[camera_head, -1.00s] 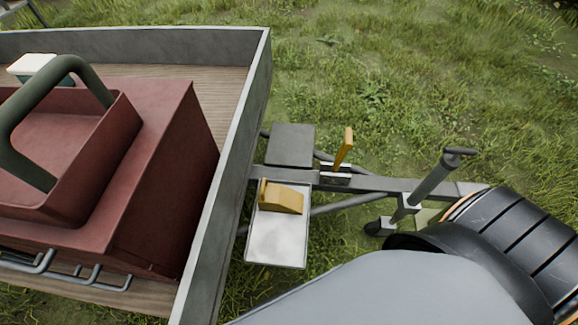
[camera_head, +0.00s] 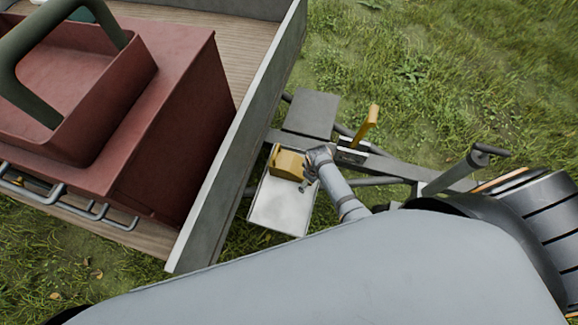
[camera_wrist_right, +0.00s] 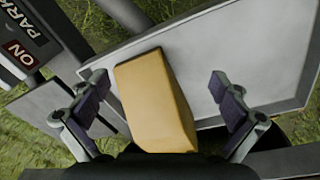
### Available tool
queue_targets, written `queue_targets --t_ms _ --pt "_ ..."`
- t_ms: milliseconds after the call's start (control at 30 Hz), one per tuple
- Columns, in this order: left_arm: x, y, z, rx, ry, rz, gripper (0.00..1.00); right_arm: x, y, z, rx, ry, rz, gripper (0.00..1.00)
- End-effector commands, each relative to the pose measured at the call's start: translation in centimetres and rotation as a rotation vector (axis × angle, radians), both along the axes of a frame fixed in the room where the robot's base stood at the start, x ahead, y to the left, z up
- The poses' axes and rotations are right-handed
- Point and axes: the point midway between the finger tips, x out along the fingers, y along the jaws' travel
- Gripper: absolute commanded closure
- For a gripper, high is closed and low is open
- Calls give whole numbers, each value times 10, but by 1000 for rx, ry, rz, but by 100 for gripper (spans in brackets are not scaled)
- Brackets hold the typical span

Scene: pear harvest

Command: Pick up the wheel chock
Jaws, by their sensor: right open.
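The yellow wheel chock (camera_head: 287,164) rests on the pale metal tray (camera_head: 280,208) beside the trailer's drawbar. My right gripper (camera_head: 307,180) is at the chock's right side in the head view, partly covering its end. In the right wrist view the chock (camera_wrist_right: 155,100) lies between the two spread fingers of my right gripper (camera_wrist_right: 158,104), with a gap on each side. The right gripper is open and holds nothing. My left gripper is in neither view.
The trailer's grey side wall (camera_head: 240,130) rises left of the tray, with a red box (camera_head: 180,110) inside. A yellow lever (camera_head: 367,125) stands on the drawbar, close to my right arm. A dark plate (camera_head: 311,114) lies behind the tray. Grass surrounds all.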

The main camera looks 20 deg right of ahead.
Motion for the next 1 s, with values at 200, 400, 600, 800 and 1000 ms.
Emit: queue_targets --t_ms 200,400,600,800,1000 --pt "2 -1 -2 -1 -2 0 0 73 44 53 11 61 302 0" --pt "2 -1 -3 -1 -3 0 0 97 62 81 13 96 455 0" --pt "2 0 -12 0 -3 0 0 97 62 72 13 97 459 0" --pt "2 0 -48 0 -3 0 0 97 61 40 13 96 458 0" --pt "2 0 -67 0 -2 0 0 98 61 25 12 94 457 0"
